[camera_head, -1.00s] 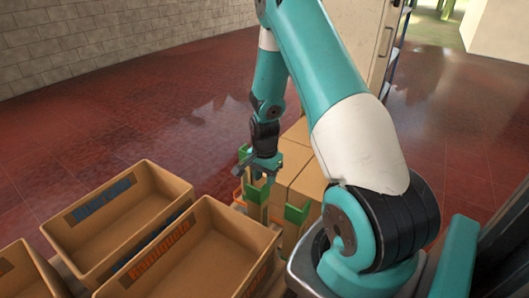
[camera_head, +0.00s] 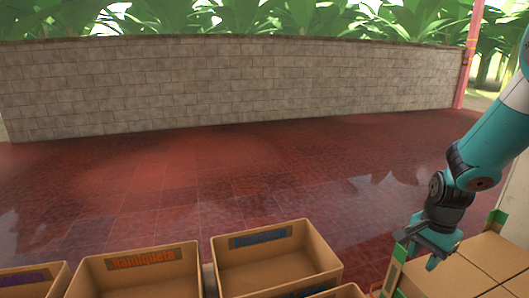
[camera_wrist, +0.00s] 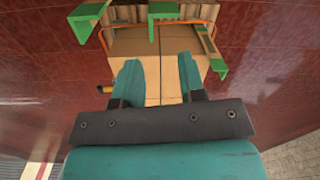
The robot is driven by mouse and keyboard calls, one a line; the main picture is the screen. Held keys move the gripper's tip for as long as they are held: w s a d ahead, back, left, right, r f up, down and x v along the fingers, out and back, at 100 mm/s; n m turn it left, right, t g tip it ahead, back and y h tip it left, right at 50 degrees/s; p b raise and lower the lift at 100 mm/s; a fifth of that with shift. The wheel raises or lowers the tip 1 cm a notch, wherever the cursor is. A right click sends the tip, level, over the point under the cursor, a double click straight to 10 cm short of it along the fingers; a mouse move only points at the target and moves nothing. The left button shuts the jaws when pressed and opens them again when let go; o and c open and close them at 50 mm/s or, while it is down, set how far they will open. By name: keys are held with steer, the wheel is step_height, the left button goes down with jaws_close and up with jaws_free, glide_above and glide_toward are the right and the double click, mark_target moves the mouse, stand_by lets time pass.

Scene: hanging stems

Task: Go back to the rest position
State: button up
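My gripper (camera_head: 432,252) hangs at the lower right of the head view, at the end of my teal arm, close to a stack of cardboard boxes (camera_head: 497,252). In the wrist view my gripper (camera_wrist: 158,78) has its two teal fingers well apart. Nothing is held between them. The boxes (camera_wrist: 133,47) lie beyond the fingertips, with green corner pieces (camera_wrist: 163,10) around them. I cannot tell the exact gap between the fingers and the boxes.
Open crates with name labels stand along the bottom: an orange-labelled crate (camera_head: 140,278), a blue-labelled crate (camera_head: 275,262) and a purple-labelled one (camera_head: 30,280). Red tiled floor (camera_head: 250,180) is clear up to a grey block wall (camera_head: 220,90). Large green plants stand behind it.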

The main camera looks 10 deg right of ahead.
steer(key=a+r+n+y, duration=0.1)
steer(key=a+r+n, duration=0.55)
steer(key=a, duration=0.45)
steer(key=s+a+r+n+y, duration=0.2)
steer(key=s+a+r+n, duration=0.3)
steer(key=s+a+n, duration=0.3)
steer(key=s+a+r+n+y, duration=0.1)
steer(key=s+a+r+n, duration=0.55)
steer(key=s+a, duration=0.35)
step_height(320, 180, up, 12)
steer(key=p, duration=1.3)
steer(key=shift+w+d+r, duration=0.15)
steer(key=shift+d+r, duration=0.05)
steer(key=shift+d, duration=0.05)
